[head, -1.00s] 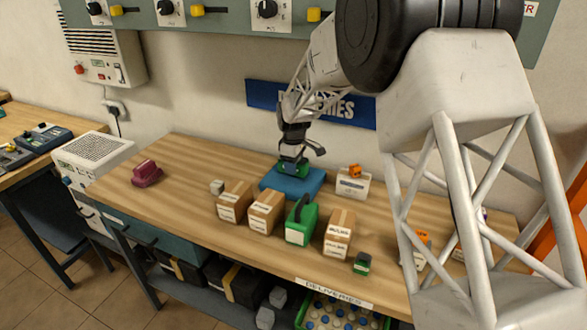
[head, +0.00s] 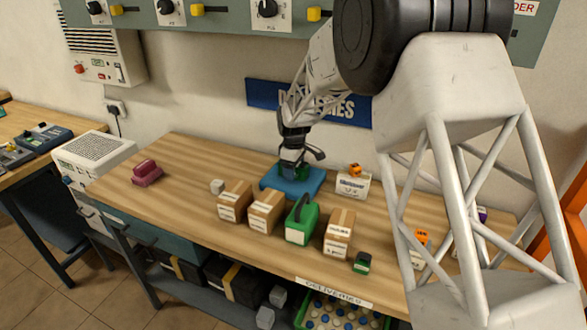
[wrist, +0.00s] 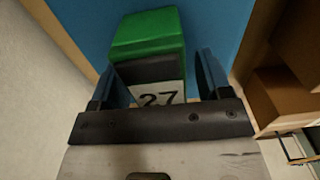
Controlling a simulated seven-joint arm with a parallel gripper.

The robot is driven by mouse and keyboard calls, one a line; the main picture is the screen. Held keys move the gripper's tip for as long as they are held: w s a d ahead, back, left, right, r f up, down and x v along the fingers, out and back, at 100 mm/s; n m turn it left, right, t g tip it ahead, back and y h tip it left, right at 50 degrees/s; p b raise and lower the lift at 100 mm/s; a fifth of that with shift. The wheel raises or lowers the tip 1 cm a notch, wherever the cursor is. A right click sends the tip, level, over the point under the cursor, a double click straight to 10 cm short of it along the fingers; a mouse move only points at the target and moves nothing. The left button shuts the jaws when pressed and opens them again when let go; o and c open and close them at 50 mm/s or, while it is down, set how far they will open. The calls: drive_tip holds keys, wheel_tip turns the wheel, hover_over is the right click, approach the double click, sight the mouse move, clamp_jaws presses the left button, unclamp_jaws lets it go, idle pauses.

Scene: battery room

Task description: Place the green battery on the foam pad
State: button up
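The green battery (wrist: 148,35) with a white "27" label is between my fingers in the wrist view, over the blue foam pad (wrist: 210,22). In the head view the green battery (head: 301,172) is mostly hidden by my gripper (head: 292,167), low over the blue foam pad (head: 272,187). My gripper (wrist: 157,80) looks open around the battery: a narrow gap shows beside the right finger, while the left finger is close to or touching it. The battery appears to rest on the pad; its underside is hidden.
Cardboard boxes (head: 234,201), a green can with a handle (head: 301,224) and a small green-and-black block (head: 362,262) stand in front of the pad. A white box with an orange item (head: 354,182) is at its right. The bench's left part is mostly clear.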

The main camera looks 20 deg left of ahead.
drive_tip(key=shift+r, duration=0.1)
drive_tip(key=shift+r, duration=3.8)
drive_tip(key=shift+d+r, duration=0.1)
drive_tip(key=shift+d, duration=0.15)
drive_tip(key=s+d+r+m, duration=0.3)
drive_tip(key=s+d+r, duration=0.25)
drive_tip(key=d, duration=0.65)
drive_tip(key=s+d+r+m+t, duration=0.1)
drive_tip(key=s+d+r+m, duration=0.4)
drive_tip(key=d, duration=0.7)
drive_tip(key=s+d+r+m, duration=0.1)
drive_tip(key=s+d+r, duration=0.3)
drive_tip(key=s+d, duration=0.55)
drive_tip(key=s+d+f+m, duration=0.1)
drive_tip(key=s+d+m, duration=0.3)
drive_tip(key=s+d, duration=0.5)
drive_tip(key=s+d+f+m+t, duration=0.1)
drive_tip(key=s+d+m, duration=0.4)
drive_tip(key=s+d, duration=0.5)
drive_tip(key=s, duration=0.4)
drive_tip(key=shift+s+d+t, duration=0.2)
drive_tip(key=shift+s+t, duration=0.1)
drive_tip(key=shift+s, duration=0.1)
